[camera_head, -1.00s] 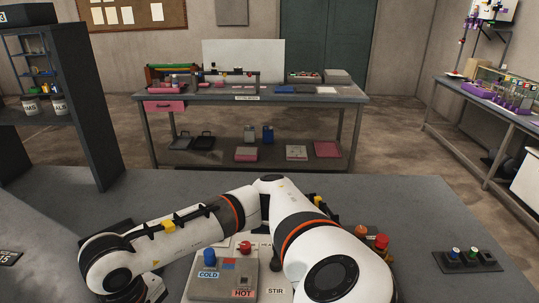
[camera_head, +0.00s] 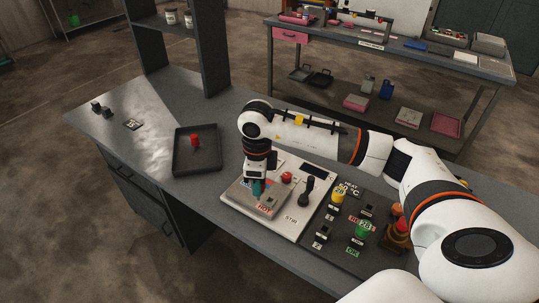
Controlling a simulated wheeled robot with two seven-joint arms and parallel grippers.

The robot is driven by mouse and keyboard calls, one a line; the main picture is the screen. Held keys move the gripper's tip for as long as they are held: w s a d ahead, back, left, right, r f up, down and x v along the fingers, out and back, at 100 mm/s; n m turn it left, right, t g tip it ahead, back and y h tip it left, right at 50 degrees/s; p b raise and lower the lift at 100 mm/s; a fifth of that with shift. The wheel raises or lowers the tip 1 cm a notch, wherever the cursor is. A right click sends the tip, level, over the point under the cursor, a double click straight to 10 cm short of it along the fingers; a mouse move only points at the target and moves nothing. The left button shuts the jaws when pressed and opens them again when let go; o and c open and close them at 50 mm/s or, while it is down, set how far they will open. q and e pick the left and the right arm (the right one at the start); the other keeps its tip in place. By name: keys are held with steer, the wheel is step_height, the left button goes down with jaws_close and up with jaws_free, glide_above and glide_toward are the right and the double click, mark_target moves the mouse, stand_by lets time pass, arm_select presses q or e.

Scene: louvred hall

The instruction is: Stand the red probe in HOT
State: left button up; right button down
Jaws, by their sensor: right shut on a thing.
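A red piece (camera_head: 195,141), which looks like the red probe, is in the black tray (camera_head: 212,167) at the left of the bench. The grey block (camera_head: 240,197) marked HOT (camera_head: 265,210) lies on the white stirrer plate (camera_head: 291,221). My right gripper (camera_head: 257,190) points down over the block, behind the HOT label. It is shut on a blue-green thing, which seems to be the blue probe at the COLD side. The gripper hides most of it, and I cannot tell whether it is still seated in the block. My left gripper is out of view.
A red knob (camera_head: 287,177) and a black upright knob (camera_head: 307,190) stand on the plate beside the gripper. A dark panel (camera_head: 338,243) with yellow and green knobs lies to the right.

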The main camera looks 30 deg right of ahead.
steer(key=w+d+m+p, duration=0.2)
steer(key=d+m, duration=0.2)
steer(key=m, duration=0.4)
steer(key=m+b, duration=0.4)
glide_toward(270, 205)
steer(key=w+d+f, duration=0.1)
steer(key=w, duration=0.1)
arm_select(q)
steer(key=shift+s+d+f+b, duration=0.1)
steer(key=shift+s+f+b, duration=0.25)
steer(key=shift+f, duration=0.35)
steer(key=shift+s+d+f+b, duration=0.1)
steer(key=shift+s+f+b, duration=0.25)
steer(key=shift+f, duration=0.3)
arm_select(e)
steer(key=shift+f, duration=0.75)
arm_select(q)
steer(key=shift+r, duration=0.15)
arm_select(e)
steer(key=shift+s+r+n, duration=0.1)
steer(key=shift+r+n, duration=0.2)
steer(key=shift+r, duration=0.05)
steer(key=shift+f, duration=0.2)
steer(key=shift+f+b, duration=1.4)
steer(key=shift+f, duration=0.35)
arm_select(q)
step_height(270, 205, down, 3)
